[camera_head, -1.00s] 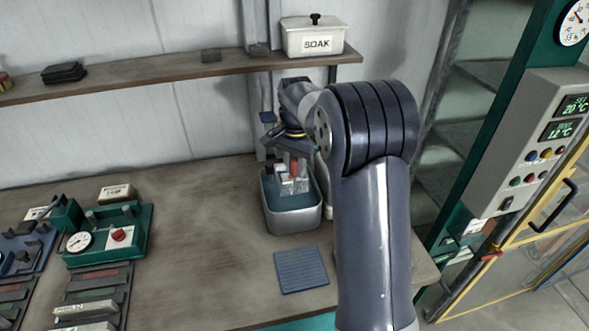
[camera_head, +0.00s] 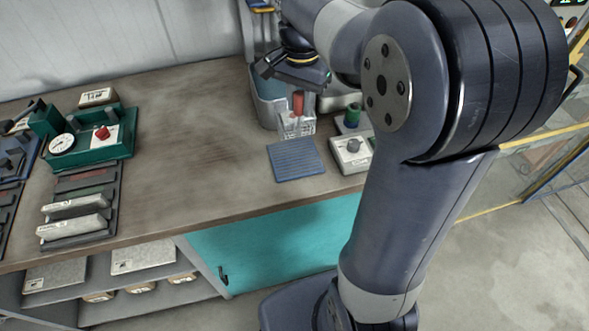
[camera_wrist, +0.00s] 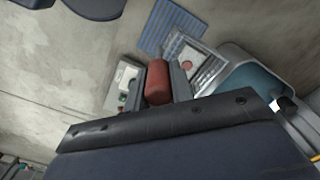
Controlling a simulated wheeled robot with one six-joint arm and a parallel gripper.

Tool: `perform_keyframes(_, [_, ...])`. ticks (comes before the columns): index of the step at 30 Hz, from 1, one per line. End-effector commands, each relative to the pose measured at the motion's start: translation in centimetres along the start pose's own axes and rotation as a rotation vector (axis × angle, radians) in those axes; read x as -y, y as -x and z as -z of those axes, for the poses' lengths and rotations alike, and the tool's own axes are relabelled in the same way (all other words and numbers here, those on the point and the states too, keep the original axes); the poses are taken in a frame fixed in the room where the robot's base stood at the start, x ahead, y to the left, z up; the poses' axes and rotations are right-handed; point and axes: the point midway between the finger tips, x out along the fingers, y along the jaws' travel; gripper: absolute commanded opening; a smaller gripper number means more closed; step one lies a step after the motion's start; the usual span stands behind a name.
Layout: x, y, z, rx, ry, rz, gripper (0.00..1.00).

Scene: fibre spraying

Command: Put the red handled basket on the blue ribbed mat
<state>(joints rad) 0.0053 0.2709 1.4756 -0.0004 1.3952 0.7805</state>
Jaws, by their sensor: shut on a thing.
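My gripper (camera_head: 299,92) is shut on the red handle of a small whitish basket (camera_head: 297,126). The basket hangs upright below the jaws, just in front of the tub and close to the far right edge of the mat in the picture. In the wrist view the red handle (camera_wrist: 158,84) sits between the fingers, and part of the basket's pale slotted body (camera_wrist: 196,66) shows beyond. The blue ribbed mat (camera_head: 296,160) lies flat and empty on the bench; it also shows in the wrist view (camera_wrist: 166,28). How high the basket is above the bench is hard to tell.
The grey tub (camera_head: 264,103) with blue-green contents stands behind the basket. A white box with a grey knob (camera_head: 351,154) is close to the mat's right. A green gauge device (camera_head: 92,140) is at the left. The bench (camera_head: 195,150) left of the mat is clear.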

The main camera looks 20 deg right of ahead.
Motion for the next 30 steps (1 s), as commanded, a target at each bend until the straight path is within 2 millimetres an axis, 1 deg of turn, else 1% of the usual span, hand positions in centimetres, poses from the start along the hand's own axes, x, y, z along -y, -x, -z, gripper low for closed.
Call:
perform_keyframes(4, [-0.4, -1.4, -0.4, 0.001, 0.000, -0.001, 0.00])
perform_keyframes(10, [-0.4, -5.0, -0.4, 0.002, 0.000, -0.002, 0.00])
perform_keyframes(16, [-0.4, -7.0, -0.4, 0.001, 0.000, -0.001, 0.00])
perform_keyframes(21, [-0.4, -9.4, -0.4, 0.001, 0.000, -0.001, 0.00])
perform_keyframes(24, [-0.3, -10.1, -0.4, -0.001, 0.000, 0.000, 0.00])
perform_keyframes(30, [-0.3, -10.1, -0.3, -0.001, 0.000, 0.001, 0.00])
